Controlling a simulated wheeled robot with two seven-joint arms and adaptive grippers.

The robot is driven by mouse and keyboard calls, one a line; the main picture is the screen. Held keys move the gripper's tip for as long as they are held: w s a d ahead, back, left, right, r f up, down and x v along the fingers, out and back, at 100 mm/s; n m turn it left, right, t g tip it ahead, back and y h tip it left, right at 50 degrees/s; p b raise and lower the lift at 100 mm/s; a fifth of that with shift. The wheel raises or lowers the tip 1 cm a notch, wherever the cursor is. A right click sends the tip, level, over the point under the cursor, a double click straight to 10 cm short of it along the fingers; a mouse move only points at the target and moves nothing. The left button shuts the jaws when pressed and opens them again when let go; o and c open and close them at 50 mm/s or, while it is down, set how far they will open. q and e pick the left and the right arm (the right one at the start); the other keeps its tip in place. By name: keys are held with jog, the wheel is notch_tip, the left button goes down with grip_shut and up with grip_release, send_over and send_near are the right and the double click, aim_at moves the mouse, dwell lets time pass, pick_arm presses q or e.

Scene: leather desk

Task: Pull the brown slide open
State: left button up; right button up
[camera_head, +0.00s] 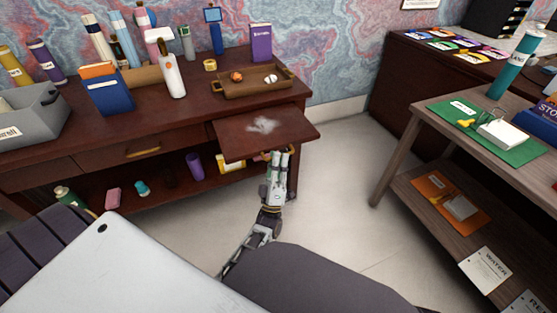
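The brown slide (235,139) is a flat reddish-brown board. It sticks out from the front of the dark wooden desk (205,103), below the desktop, with a pale smudge on its top. A bit of brass-coloured metal shows beside the fingertips. The fingertips are small and partly hidden by the edge, so I cannot tell whether they are closed on anything.
A wooden tray (253,90) with small items stands on the desktop above the slide. A closed drawer with a brass handle (143,152) is to the left. A lower shelf holds a purple cup (195,166). Clear floor (345,165) separates the desk from the right-hand shelf table (403,135).

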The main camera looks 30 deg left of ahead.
dwell(0.3)
pick_arm(q)
jog(key=v, duration=1.2)
jog(key=shift+w, duration=0.1)
dwell(0.6)
